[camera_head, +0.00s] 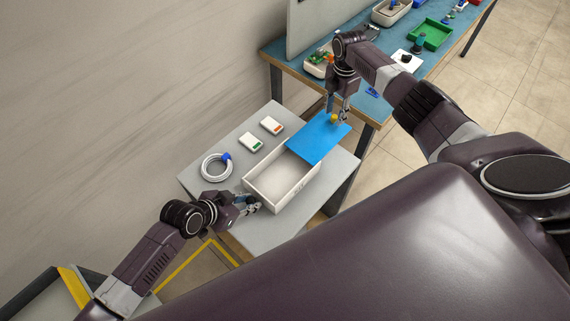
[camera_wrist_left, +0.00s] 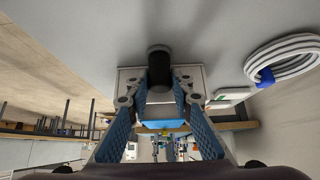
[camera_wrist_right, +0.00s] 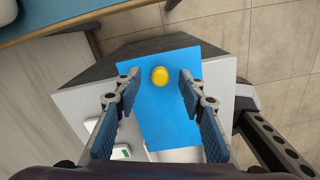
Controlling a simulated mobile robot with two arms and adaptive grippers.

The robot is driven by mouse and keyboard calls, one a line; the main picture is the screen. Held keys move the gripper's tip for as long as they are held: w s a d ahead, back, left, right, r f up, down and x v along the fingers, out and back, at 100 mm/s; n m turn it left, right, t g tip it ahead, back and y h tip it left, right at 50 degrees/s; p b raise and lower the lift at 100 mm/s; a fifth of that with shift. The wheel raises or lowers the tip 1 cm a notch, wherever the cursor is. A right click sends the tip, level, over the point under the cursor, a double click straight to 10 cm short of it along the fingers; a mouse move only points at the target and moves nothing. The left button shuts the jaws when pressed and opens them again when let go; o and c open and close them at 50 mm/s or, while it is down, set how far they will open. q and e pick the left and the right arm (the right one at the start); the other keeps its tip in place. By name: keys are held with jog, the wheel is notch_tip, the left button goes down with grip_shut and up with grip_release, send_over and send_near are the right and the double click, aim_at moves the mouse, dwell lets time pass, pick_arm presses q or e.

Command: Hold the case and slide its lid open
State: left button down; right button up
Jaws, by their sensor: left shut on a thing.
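The white open-topped case (camera_head: 262,194) sits on a grey table, its empty inside largely exposed. Its blue lid (camera_head: 312,141) is slid toward the far right, covering only the far end and sticking out past it. A yellow knob (camera_head: 334,119) stands near the lid's outer end. My left gripper (camera_head: 254,207) is at the near left end of the case, shut on it; in the left wrist view a dark cylinder (camera_wrist_left: 160,68) shows between the fingers. My right gripper (camera_wrist_right: 160,77) is open above the lid, fingers either side of the yellow knob (camera_wrist_right: 160,75) with gaps.
A coiled white cable (camera_head: 205,168) with a blue band and two small white boxes (camera_head: 251,142) (camera_head: 272,125) lie left of the case. A blue-topped bench (camera_head: 385,108) behind holds a green tray (camera_head: 430,35) and other items. A wall is at left.

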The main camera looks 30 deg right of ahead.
pick_arm(q)
jog(key=shift+s+f, duration=0.1)
pick_arm(e)
notch_tip(320, 180, up, 11)
jog(key=shift+r, duration=0.15)
dwell(0.6)
pick_arm(q)
jog(key=c, duration=1.6)
grip_release()
